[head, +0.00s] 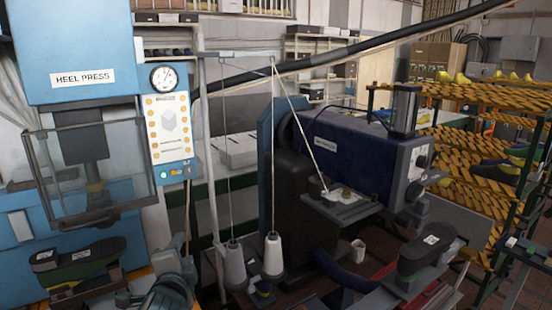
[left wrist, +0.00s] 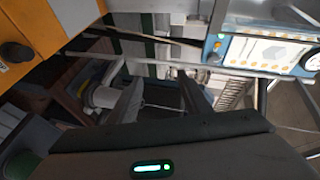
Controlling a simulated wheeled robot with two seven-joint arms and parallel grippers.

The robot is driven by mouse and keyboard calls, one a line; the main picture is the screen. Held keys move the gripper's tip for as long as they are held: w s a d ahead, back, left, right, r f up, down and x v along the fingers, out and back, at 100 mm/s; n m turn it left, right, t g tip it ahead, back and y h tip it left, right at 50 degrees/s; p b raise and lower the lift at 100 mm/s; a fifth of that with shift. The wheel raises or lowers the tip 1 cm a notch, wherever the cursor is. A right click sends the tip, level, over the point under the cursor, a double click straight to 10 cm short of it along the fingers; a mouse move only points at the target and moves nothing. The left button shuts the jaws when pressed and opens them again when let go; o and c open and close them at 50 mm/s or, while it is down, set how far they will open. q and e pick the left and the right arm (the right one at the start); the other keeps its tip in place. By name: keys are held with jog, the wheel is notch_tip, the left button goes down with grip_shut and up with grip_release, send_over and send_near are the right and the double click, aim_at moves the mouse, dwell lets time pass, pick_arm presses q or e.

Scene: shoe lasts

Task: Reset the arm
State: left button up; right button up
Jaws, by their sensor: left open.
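My left gripper (head: 178,250) is low in the head view, between the heel press and the thread cones. In the left wrist view its two dark fingers (left wrist: 160,95) stand apart with nothing between them, so it is open and empty. The gripper body with a green light fills the bottom of that view. My right gripper does not show. A dark shoe on a last (head: 78,258) sits under the heel press (head: 80,50) at the left. Another dark shoe on a last (head: 425,252) sits on a support at the lower right.
A blue sewing machine (head: 355,150) stands in the middle. A slatted rack (head: 480,150) with shoes stands at the right.

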pick_arm(q)
jog(key=s+f+n+g+h, duration=0.2)
jog(key=s+f+n+g, duration=0.4)
jog(key=s+f, duration=1.45)
jog(key=s+f+n+g, duration=0.3)
jog(key=s+f, duration=0.3)
jog(key=s, duration=0.4)
jog(key=s+f+n+g, duration=0.3)
jog(key=s+f, duration=0.3)
jog(key=s, duration=0.5)
notch_tip(320, 180, down, 34)
jog(key=s+g+b, duration=0.1)
jog(key=s+b, duration=0.1)
jog(key=b, duration=0.3)
jog(key=s+a+f+g+b, duration=0.1)
jog(key=s+f+b, duration=0.3)
jog(key=s+f, duration=1.3)
notch_tip(320, 180, down, 4)
jog(key=shift+s+a+r+m+h, duration=0.1)
jog(key=shift+s+a+m+h, duration=0.2)
jog(key=shift+a, duration=0.4)
jog(key=shift+w, duration=0.1)
